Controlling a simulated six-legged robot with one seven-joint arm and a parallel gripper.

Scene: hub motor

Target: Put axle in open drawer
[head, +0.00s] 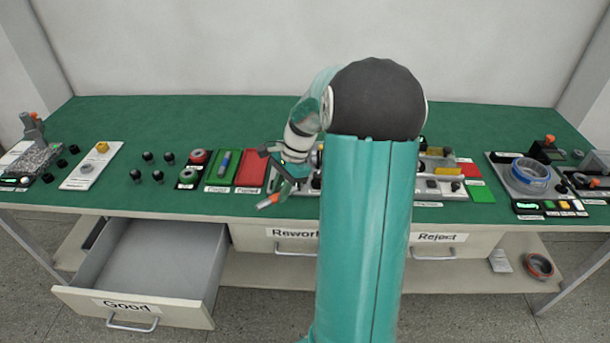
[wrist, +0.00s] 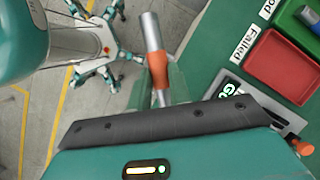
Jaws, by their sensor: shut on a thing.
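My gripper (head: 272,177) is in front of the middle of the green table, near its front edge. In the wrist view, my gripper (wrist: 160,92) is shut on an axle (wrist: 149,32), a metal rod with an orange band. The axle's orange part also shows at the fingertips in the head view (head: 268,202). The open drawer (head: 141,288), labelled Good, is pulled out below the table at the left. Its inside looks empty. My gripper is to the right of the drawer and higher than it. A second rod (head: 224,163) lies in a green tray.
The drawers labelled Rework (head: 290,240) and Reject (head: 437,240) are shut. A red tray (head: 250,172) sits next to the green tray (head: 217,183) on the table. Several black knobs stand farther left. My arm hides the table's middle.

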